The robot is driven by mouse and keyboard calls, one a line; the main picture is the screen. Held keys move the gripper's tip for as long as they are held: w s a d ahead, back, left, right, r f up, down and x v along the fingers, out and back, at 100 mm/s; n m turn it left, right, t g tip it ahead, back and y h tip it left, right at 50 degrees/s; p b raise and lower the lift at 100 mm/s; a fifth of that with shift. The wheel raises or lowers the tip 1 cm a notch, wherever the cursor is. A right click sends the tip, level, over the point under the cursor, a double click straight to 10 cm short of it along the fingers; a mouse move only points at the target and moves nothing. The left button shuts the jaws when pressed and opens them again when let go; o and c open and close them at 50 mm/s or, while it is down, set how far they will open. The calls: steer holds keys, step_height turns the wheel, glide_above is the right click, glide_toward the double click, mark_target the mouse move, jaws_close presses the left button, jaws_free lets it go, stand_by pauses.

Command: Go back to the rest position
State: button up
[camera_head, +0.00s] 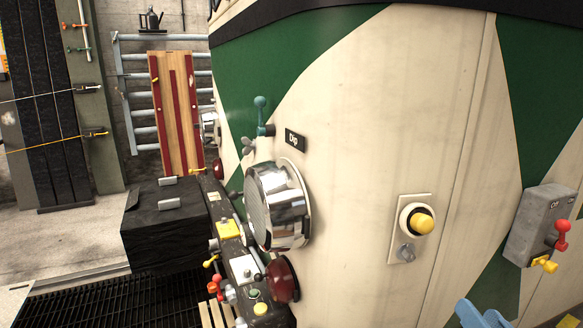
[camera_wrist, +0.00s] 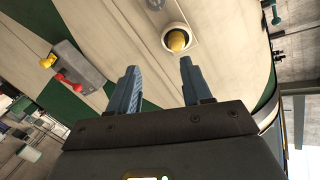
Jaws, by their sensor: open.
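My gripper (camera_wrist: 162,84) is open and empty in the wrist view, its two blue fingers apart in front of the cream tram side. The blue fingertips also show at the bottom edge of the head view (camera_head: 481,315), below the yellow button (camera_head: 424,223) and left of the grey switch box (camera_head: 540,225). In the wrist view the picture is turned over; the yellow button (camera_wrist: 177,41) is beyond the fingers, and the switch box (camera_wrist: 76,66) with red and yellow knobs is at the left. Nothing touches the fingers.
The chrome headlamp (camera_head: 278,208) sticks out from the tram front under a "Dip" label (camera_head: 295,140). A dark bumper beam (camera_head: 226,235) carries several knobs and a dark red buffer (camera_head: 283,279). A black-covered block (camera_head: 165,225) stands at the left, near a floor grating (camera_head: 105,303).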

steer(key=s+a+f+n+g, duration=0.1)
steer(key=s+a+f, duration=0.2)
steer(key=s, duration=0.4)
steer(key=s+a+f+n, duration=0.1)
steer(key=s+a+f, duration=0.25)
steer(key=s, duration=0.45)
steer(key=s+a+r+n+y, duration=0.1)
steer(key=s+n, duration=0.1)
steer(key=s, duration=0.6)
steer(key=s+a+r+n+g+y, duration=0.1)
steer(key=s+a+n, duration=0.1)
steer(key=s, duration=0.7)
steer(key=shift+s+a+r, duration=0.2)
steer(key=shift+a, duration=0.1)
steer(key=shift+o, duration=0.5)
